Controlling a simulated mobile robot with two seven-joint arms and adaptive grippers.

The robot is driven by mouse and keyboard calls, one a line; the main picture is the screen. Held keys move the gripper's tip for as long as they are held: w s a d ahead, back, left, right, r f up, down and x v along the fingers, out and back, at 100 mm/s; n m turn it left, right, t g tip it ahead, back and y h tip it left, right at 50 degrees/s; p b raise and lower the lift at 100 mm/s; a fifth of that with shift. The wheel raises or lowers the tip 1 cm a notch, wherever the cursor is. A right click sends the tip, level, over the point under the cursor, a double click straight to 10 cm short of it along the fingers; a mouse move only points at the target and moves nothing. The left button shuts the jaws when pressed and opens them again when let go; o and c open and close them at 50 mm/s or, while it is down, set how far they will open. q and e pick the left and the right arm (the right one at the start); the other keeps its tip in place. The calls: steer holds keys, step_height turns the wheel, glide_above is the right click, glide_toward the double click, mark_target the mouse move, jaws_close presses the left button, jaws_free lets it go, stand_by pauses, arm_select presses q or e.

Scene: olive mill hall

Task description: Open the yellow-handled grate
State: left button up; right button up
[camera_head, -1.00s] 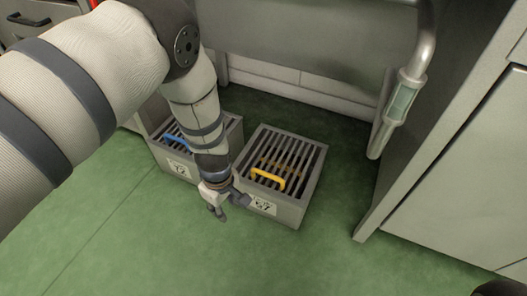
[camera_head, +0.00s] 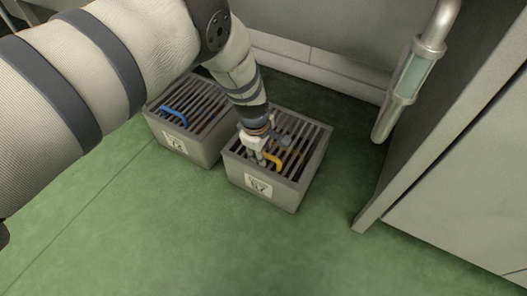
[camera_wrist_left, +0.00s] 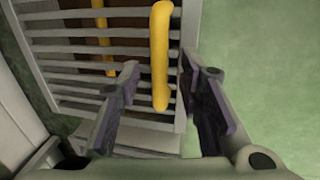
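The grate with the yellow handle (camera_head: 271,160) covers the right-hand grey box (camera_head: 263,187), labelled "67", on the floor; the grate lies flat on it. My left gripper (camera_head: 262,157) is over the front of this grate, at the handle, and partly hides it. In the left wrist view the yellow handle (camera_wrist_left: 161,60) stands over the slats, between the two spread fingers of my left gripper (camera_wrist_left: 160,72). The fingers are open, with a gap on each side of the handle. My right gripper is not in view.
A second box (camera_head: 187,146) with a blue-handled grate (camera_head: 173,116) stands close on the left. A metal pipe with a glass section (camera_head: 408,75) hangs at the right, near a grey cabinet (camera_head: 470,190). The green floor in front is clear.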

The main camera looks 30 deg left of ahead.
arm_select(q)
jaws_close()
steer(key=shift+r, duration=0.1)
steer(key=w+r+b, duration=0.1)
steer(key=w+r, duration=0.7)
steer(key=r, duration=0.5)
steer(key=shift+w+d, duration=0.25)
steer(key=shift+w, duration=0.15)
